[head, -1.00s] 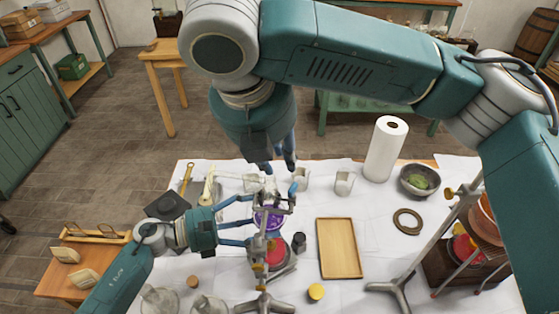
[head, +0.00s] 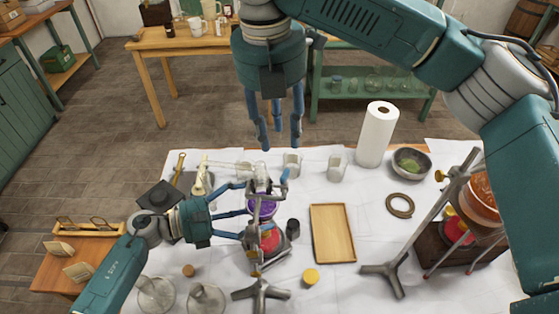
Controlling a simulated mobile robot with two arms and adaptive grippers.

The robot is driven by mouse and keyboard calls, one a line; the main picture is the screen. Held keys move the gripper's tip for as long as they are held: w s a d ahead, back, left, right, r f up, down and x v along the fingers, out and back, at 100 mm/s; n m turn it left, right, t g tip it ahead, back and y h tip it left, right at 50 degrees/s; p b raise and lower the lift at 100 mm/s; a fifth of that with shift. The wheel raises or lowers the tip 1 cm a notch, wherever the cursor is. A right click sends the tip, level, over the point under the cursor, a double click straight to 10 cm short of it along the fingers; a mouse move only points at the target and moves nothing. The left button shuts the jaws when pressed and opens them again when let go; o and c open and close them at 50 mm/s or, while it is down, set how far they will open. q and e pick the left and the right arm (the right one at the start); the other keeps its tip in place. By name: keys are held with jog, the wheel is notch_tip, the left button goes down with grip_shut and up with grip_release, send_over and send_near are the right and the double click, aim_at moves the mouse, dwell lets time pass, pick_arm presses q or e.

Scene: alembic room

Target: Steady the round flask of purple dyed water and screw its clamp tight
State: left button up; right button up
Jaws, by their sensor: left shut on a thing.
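The round flask of purple dyed water (head: 264,209) hangs in a clamp (head: 263,187) on a metal stand (head: 262,291), above a red-topped burner or heater. My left gripper (head: 257,213) comes in from the left with its blue fingers shut around the flask, partly hiding it. The clamp's screw is too small to make out. My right gripper (head: 281,140) points down with its fingers spread, empty, raised above the far edge of the table and apart from the clamp.
A wooden tray (head: 333,234) lies right of the stand, a yellow-topped jar (head: 310,276) in front. A paper towel roll (head: 376,134) and a bowl (head: 412,162) stand at the back right. Another stand (head: 395,273) holds an orange flask (head: 485,198).

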aim_at(285, 177)
jog(key=shift+g+y, duration=0.5)
jog(key=f, duration=0.3)
jog(key=w+f, duration=0.1)
jog(key=f, duration=0.3)
jog(key=d+f, duration=0.1)
jog(key=f, duration=0.3)
jog(key=shift+w+f, duration=0.15)
jog(key=shift+f, duration=0.1)
grip_shut()
